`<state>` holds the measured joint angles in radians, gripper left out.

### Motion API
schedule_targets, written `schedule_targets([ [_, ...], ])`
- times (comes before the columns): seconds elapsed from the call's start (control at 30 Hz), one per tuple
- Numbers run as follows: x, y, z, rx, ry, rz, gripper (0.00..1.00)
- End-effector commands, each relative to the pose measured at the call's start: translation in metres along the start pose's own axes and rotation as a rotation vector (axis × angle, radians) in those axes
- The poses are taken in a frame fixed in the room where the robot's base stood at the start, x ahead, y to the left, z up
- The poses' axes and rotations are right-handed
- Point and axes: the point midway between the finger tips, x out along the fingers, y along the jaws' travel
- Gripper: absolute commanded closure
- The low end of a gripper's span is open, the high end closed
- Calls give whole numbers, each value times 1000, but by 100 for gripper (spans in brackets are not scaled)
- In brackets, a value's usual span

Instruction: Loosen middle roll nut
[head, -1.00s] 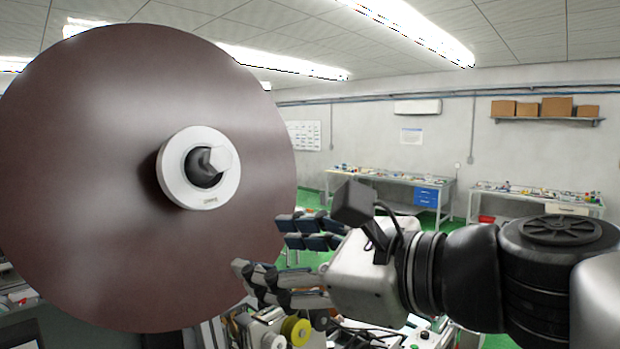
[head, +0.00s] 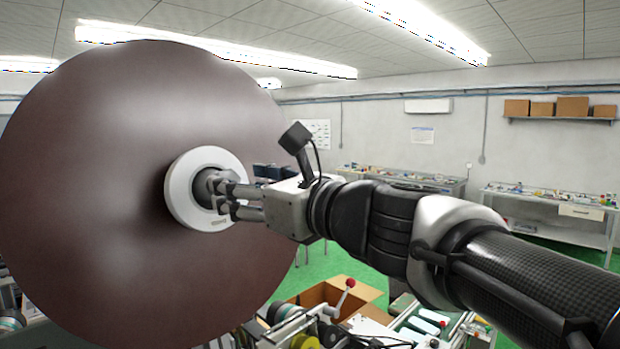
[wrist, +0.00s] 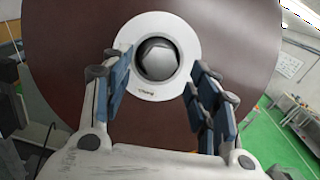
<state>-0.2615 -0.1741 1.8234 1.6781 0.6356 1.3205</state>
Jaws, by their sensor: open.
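The roll is a large brown disc (head: 90,200) that fills the left of the head view. At its centre is a white ring-shaped flange (head: 178,190) around the dark nut, which my fingers partly hide in the head view. In the wrist view the nut (wrist: 158,60) shows as a grey faceted knob inside the white ring (wrist: 183,38). My gripper (head: 222,192) is at the flange, its fingers pointing at the nut. In the wrist view its blue-padded fingers (wrist: 158,88) are spread apart, below and to either side of the nut. Contact cannot be told.
Below my arm are an open cardboard box (head: 330,292), a red-knobbed lever (head: 349,284) and machine parts. Workbenches (head: 555,208) stand by the far wall, with green floor before them. A shelf with boxes (head: 560,108) hangs at the back right.

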Motion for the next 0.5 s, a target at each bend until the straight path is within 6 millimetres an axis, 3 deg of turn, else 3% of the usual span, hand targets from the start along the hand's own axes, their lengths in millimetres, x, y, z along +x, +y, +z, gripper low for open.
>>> schedule_targets([
  [0.2,31,0,0,0,0,1,45],
  [0.5,41,0,0,-2,0,-1,45],
])
